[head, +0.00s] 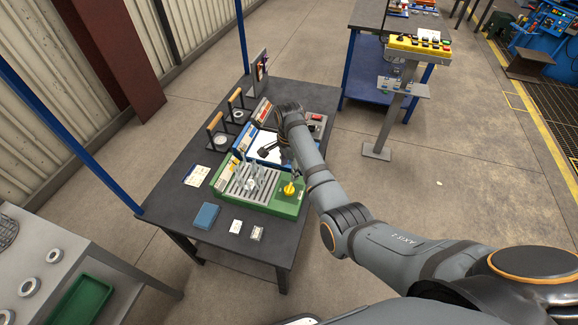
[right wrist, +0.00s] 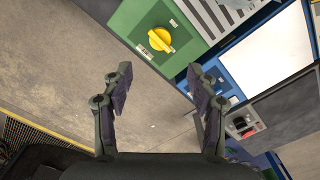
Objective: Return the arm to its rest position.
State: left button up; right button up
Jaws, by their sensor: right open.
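My right gripper (head: 278,160) is over the dark workbench, close to the green box and the blue-edged tray. In the right wrist view my right gripper (right wrist: 158,82) is open, with nothing between its fingers. The yellow knob (head: 289,189) on the green box (head: 286,208) is just beyond the fingers; it also shows in the right wrist view (right wrist: 160,39), apart from them. My right arm reaches in from the lower right, bent at the elbow. My left gripper is not in view.
The workbench (head: 180,215) also holds a blue book-like block (head: 206,216), small white items and wooden-handled tools (head: 215,122). A yellow control panel (head: 420,47) stands on a post behind, right. A grey table (head: 75,270) is at lower left. Open floor lies right of the bench.

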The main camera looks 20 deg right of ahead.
jog(key=s+d+f+n+t, duration=0.1)
jog(key=s+d+f+n, duration=0.2)
jog(key=s, duration=0.3)
jog(key=s+d+f+n+t, duration=0.1)
jog(key=s+d+f+n, duration=0.15)
jog(key=s, duration=0.25)
jog(key=s+d+r+n+t+h, duration=0.1)
jog(key=s+r+n, duration=0.3)
jog(key=s+n, duration=0.3)
jog(key=s+d+r+n+t, duration=0.1)
jog(key=s+r+n, duration=0.25)
jog(key=s, duration=0.55)
notch_tip(320, 180, down, 26)
jog(key=s+d+f+g, duration=0.1)
jog(key=s+d+g, duration=0.1)
jog(key=s+d, duration=0.1)
jog(key=s+f, duration=1.6)
jog(key=s, duration=0.2)
jog(key=shift+s+d+g, duration=0.15)
jog(key=shift+d+g, duration=0.25)
